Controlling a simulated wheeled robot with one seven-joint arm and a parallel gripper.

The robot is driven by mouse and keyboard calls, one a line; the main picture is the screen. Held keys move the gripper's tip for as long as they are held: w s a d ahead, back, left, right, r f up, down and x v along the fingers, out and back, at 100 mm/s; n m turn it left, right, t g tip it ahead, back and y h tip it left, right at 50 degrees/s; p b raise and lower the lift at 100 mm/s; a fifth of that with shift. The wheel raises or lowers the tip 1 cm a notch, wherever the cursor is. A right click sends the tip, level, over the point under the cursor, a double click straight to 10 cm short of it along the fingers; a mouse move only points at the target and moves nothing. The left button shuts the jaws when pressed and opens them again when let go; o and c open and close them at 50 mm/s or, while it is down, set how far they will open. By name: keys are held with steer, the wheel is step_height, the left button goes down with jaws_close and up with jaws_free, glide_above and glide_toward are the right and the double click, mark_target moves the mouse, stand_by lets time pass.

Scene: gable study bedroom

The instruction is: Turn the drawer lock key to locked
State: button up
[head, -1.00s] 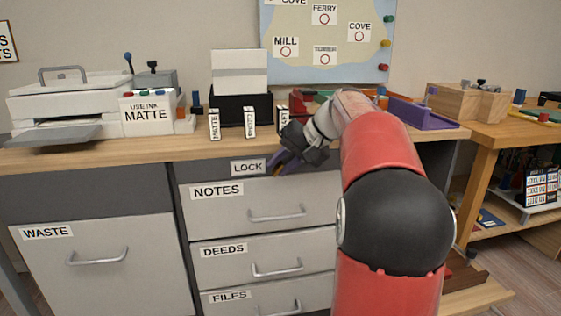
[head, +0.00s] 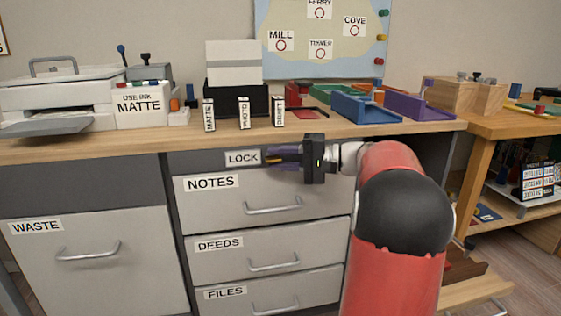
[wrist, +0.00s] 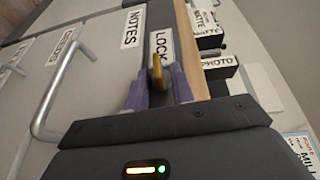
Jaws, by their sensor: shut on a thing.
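The brass key (wrist: 158,72) shows in the wrist view between the purple fingers of my gripper (wrist: 158,90), beside the LOCK label (wrist: 160,45). My gripper is shut on it. In the head view my gripper (head: 272,155) reaches in from the right to the dark strip above the NOTES drawer (head: 270,205), just right of the LOCK label (head: 242,158). Only a small yellow bit of the key (head: 272,161) shows there. The fingers hide most of the key and the lock face, so I cannot tell the key's exact angle. The NOTES drawer appears closed.
The desk edge (head: 130,147) runs just above the lock. Labelled cartridges (head: 244,113) stand on the desk, with blue (head: 365,108) and purple (head: 418,106) trays to the right. Drawer handles (head: 272,208) stick out below. The floor at right holds a wooden piece.

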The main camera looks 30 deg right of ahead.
steer(key=shift+t+y, duration=0.3)
steer(key=shift+y, duration=0.1)
steer(key=shift+f, duration=0.1)
steer(key=o, duration=0.6)
steer(key=shift+d, duration=0.1)
steer(key=v, duration=0.7)
steer(key=shift+s+d+p, duration=0.25)
steer(key=shift+p, duration=0.1)
